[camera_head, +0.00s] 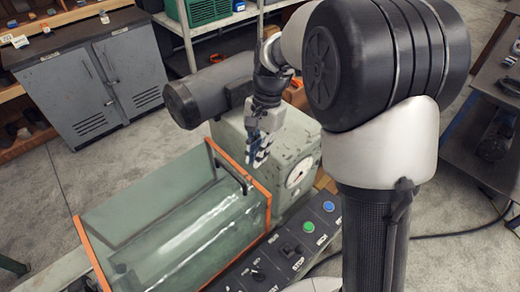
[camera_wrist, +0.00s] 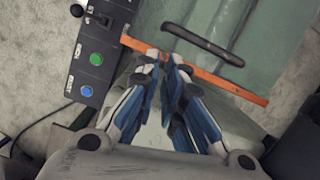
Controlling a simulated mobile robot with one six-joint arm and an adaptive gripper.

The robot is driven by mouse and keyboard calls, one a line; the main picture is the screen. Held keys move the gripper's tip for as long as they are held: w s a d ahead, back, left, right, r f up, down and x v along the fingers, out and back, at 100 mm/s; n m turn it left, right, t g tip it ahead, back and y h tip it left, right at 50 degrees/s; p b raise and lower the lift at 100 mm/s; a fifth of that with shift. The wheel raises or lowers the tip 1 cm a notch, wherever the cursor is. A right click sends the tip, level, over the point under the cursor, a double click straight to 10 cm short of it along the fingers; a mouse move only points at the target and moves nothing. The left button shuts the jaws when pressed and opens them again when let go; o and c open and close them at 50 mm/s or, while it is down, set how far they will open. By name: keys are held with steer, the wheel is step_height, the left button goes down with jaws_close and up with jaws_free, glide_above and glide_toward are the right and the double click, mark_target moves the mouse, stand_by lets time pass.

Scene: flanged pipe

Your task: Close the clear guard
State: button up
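The clear guard (camera_head: 165,225) is a see-through greenish cover with orange edges over the machine at the lower left of the head view. It also shows at the top of the wrist view (camera_wrist: 275,50). Its black bar handle (camera_head: 231,172) is near the orange edge on the gripper's side, and appears in the wrist view (camera_wrist: 204,43). My gripper (camera_head: 257,158) points down just right of that edge. In the wrist view its blue and grey fingertips (camera_wrist: 165,58) are drawn close together with nothing between them, near the orange strip. I cannot tell whether they touch it.
A control panel (camera_head: 270,262) with green and blue buttons runs along the machine's near side. A grey-green housing with a dial (camera_head: 299,173) stands right beside the gripper. A grey cabinet (camera_head: 97,80) and shelving are behind. A dark bench (camera_head: 490,130) is at right.

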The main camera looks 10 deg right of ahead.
mark_target(112, 291)
steer(key=b+x, duration=0.1)
steer(key=x, duration=0.7)
steer(key=shift+b, duration=0.4)
jaws_close()
steer(key=shift+r, duration=0.1)
steer(key=s+a+p, duration=0.3)
steer(key=s+a, duration=0.5)
steer(key=a, duration=0.4)
steer(key=s+a+p, duration=0.3)
steer(key=s+a, duration=0.5)
steer(key=a, duration=0.4)
steer(key=s+a+p, duration=0.4)
steer(key=s+a, duration=0.4)
steer(key=a, duration=0.4)
steer(key=shift+s, duration=0.1)
